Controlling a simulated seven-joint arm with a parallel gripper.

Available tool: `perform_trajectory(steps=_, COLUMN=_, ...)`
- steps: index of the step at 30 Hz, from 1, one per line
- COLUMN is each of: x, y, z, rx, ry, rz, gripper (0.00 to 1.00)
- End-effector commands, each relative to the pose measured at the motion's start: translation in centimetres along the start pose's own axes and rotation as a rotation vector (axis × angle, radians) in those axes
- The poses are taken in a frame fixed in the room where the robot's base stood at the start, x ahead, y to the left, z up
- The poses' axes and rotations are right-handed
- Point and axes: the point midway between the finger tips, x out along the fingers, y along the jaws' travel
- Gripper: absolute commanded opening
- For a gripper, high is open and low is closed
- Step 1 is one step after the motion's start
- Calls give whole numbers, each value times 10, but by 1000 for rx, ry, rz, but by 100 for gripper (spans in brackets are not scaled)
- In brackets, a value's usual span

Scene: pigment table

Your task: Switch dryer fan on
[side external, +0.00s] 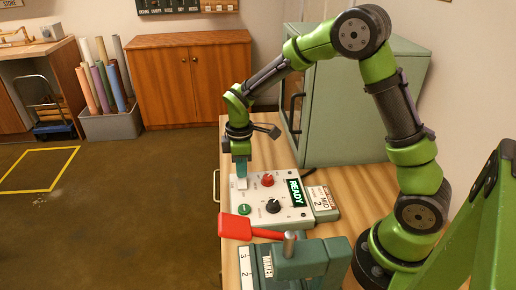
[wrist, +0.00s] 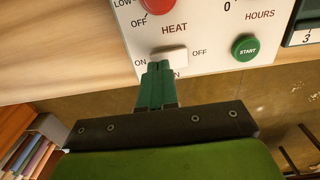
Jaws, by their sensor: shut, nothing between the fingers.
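The dryer's white control panel (side external: 264,215) lies on the wooden table. Its white fan switch (side external: 242,184) is at the panel's far left corner. The switch also shows in the wrist view (wrist: 170,54), with ON printed at its left and OFF at its right. My gripper (side external: 240,178) points down at the switch, shut and empty. In the wrist view its green fingertips (wrist: 158,66) overlap the switch's ON end and hide part of the label below. I cannot tell whether they touch it, or which way the switch is set.
The panel also has a red heat knob (side external: 267,180), a black hours knob (side external: 273,206), a green start button (side external: 245,209) and a READY display (side external: 296,193). A red-handled lever (side external: 250,230) stands in front. A green cabinet (side external: 350,110) stands behind. The floor at left is open.

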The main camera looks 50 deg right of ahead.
Motion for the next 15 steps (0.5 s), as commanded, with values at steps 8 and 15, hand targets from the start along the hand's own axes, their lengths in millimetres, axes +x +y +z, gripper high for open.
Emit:
perform_trajectory(steps=8, x=-4, y=-12, z=0, rx=-2, ry=0, rz=0, gripper=0)
perform_trajectory(steps=15, x=-5, y=-14, z=0, rx=-1, ry=0, rz=0, gripper=0)
